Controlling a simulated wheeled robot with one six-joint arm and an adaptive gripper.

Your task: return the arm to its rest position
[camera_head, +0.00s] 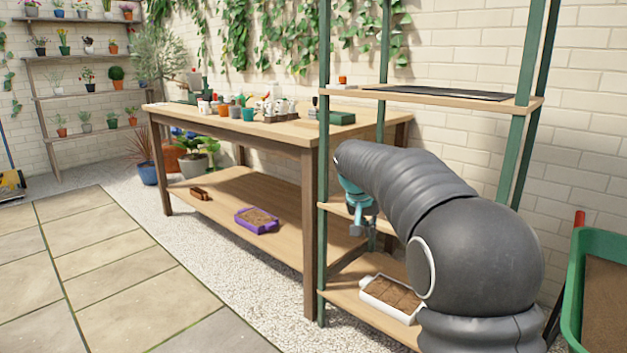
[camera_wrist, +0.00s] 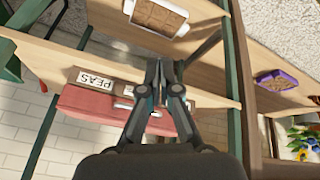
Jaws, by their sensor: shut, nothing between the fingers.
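My gripper (camera_wrist: 162,82) shows in the middle of the wrist view, its dark fingers together and nothing between them. In the head view my dark grey arm reaches in from the right towards the green-framed shelf rack (camera_head: 323,240). The arm hides part of the rack's middle and lower boards. In the wrist view, which looks upside down, the fingers appear in front of a rack board (camera_wrist: 130,62). I cannot tell the gap between fingers and board.
A white tray of soil (camera_head: 375,291) stands on the rack's lower board. The wooden workbench (camera_head: 220,124) beside it holds several small pots, with a purple tray (camera_head: 243,222) on its lower shelf. A green-rimmed container (camera_head: 573,290) stands at right. The paved floor (camera_head: 100,260) at left is clear.

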